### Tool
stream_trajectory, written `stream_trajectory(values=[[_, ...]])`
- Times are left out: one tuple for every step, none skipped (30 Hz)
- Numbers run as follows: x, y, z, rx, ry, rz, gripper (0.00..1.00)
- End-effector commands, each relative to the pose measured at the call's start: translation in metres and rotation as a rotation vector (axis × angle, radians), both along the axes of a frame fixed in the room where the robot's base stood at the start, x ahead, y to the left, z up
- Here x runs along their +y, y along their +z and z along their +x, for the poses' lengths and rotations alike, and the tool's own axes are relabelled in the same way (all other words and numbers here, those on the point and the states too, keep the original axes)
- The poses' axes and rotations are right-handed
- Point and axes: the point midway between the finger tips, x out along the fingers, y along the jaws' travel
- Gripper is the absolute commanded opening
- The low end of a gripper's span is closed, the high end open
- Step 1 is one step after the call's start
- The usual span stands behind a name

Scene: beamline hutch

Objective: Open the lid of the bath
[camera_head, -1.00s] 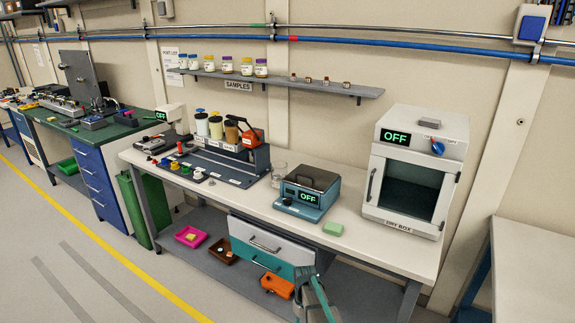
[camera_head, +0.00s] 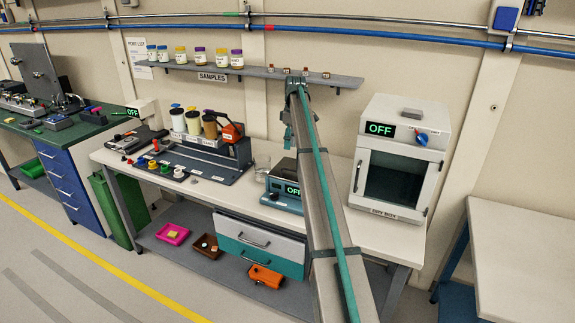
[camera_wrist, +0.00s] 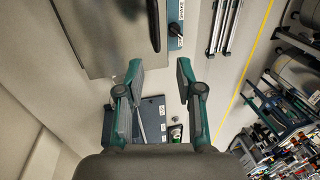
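The bath (camera_head: 283,200) is a teal box with an OFF display on the bench, partly hidden behind my arm. In the wrist view its grey metal lid (camera_wrist: 98,40) fills the upper left, with a dark handle (camera_wrist: 153,24) on it. The lid looks shut. The bath's teal front (camera_wrist: 174,12) with a dark knob shows beside it. My gripper (camera_wrist: 157,72) is open, with nothing between its fingers. Its fingertips appear just below the lid's edge in the wrist view. In the head view the gripper (camera_head: 288,136) hangs above and behind the bath.
The white dry box (camera_head: 397,165) stands right of the bath. A glass beaker (camera_head: 262,172) and a dark rack (camera_head: 205,165) with several jars are to its left. A shelf (camera_head: 250,78) with sample jars runs along the wall behind. Drawers (camera_head: 262,238) sit below the bench.

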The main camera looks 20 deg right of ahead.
Motion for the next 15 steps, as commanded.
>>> stream_trajectory(values=[[-0.006, 0.009, 0.005, 0.0, 0.007, 0.002, 0.36], [-0.007, 0.011, 0.004, 0.001, 0.011, 0.004, 0.36], [-0.007, 0.011, 0.004, 0.001, 0.015, 0.006, 0.36], [-0.007, 0.01, 0.003, 0.001, 0.017, 0.007, 0.36], [-0.007, 0.008, 0.002, 0.001, 0.018, 0.007, 0.36], [-0.006, 0.004, 0.001, 0.002, 0.017, 0.006, 0.36], [-0.005, 0.0, 0.0, 0.002, 0.017, 0.006, 0.36], [-0.004, -0.003, 0.0, 0.002, 0.017, 0.006, 0.36], [-0.003, -0.009, -0.002, 0.002, 0.016, 0.006, 0.36], [-0.002, -0.013, -0.003, 0.002, 0.016, 0.006, 0.36], [-0.002, -0.018, -0.003, 0.002, 0.016, 0.006, 0.36], [-0.001, -0.025, -0.004, 0.003, 0.015, 0.007, 0.36], [0.0, -0.03, -0.005, 0.002, 0.015, 0.006, 0.36], [0.001, -0.035, -0.006, 0.002, 0.015, 0.006, 0.36], [0.002, -0.042, -0.007, 0.002, 0.015, 0.006, 0.36]])
